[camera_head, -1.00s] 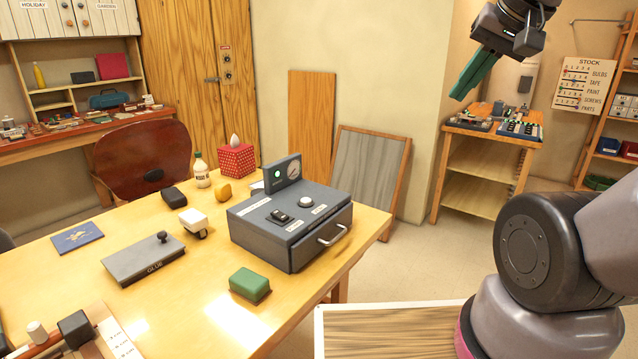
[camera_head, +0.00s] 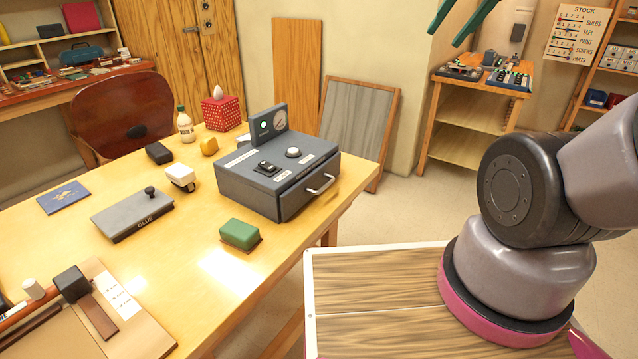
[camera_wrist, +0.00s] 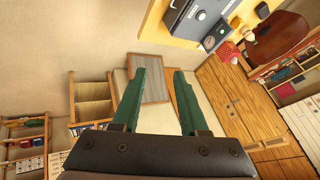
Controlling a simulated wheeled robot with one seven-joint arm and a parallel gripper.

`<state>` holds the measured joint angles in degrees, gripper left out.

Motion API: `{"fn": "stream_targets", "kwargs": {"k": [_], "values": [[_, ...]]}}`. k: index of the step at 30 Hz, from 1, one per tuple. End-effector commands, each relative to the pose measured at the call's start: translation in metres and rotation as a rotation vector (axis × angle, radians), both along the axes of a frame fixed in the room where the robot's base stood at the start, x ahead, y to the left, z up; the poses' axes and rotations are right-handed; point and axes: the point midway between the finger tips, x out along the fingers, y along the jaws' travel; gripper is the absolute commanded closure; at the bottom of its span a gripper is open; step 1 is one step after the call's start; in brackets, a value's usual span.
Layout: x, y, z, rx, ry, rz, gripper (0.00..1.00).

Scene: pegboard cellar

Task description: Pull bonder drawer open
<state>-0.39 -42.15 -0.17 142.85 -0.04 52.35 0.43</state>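The bonder (camera_head: 262,184) is a dark grey box on the yellow table, with a gauge (camera_head: 268,124) standing at its back and switches on its sloped top. Its drawer (camera_head: 310,190) is in the front right face, looks closed, and has a light bar handle (camera_head: 321,184). The bonder also shows upside down at the top of the wrist view (camera_wrist: 196,20). My gripper (camera_head: 455,28) has green fingers, cut off by the top edge of the head view, high and well away from the handle. In the wrist view my gripper (camera_wrist: 162,75) has its fingers apart with nothing between them.
A green block (camera_head: 240,234), a glue box (camera_head: 132,214) and a white bottle (camera_head: 185,124) stand on the table near the bonder. A grey panel (camera_head: 358,120) leans on the wall behind. Floor right of the drawer looks clear.

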Motion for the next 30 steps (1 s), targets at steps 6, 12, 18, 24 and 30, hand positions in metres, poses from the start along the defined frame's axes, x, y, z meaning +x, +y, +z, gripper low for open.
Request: {"fn": "stream_targets", "kwargs": {"k": [6, 12, 18, 24, 30], "values": [[0.045, 0.020, -0.025, 0.062, 0.106, -0.007, 0.55], [0.099, 0.055, -0.074, 0.115, 0.243, -0.046, 0.55], [0.140, 0.095, -0.143, 0.125, 0.371, -0.103, 0.55], [0.162, 0.133, -0.224, 0.098, 0.478, -0.170, 0.55], [0.167, 0.153, -0.280, 0.065, 0.530, -0.217, 0.55]]}}
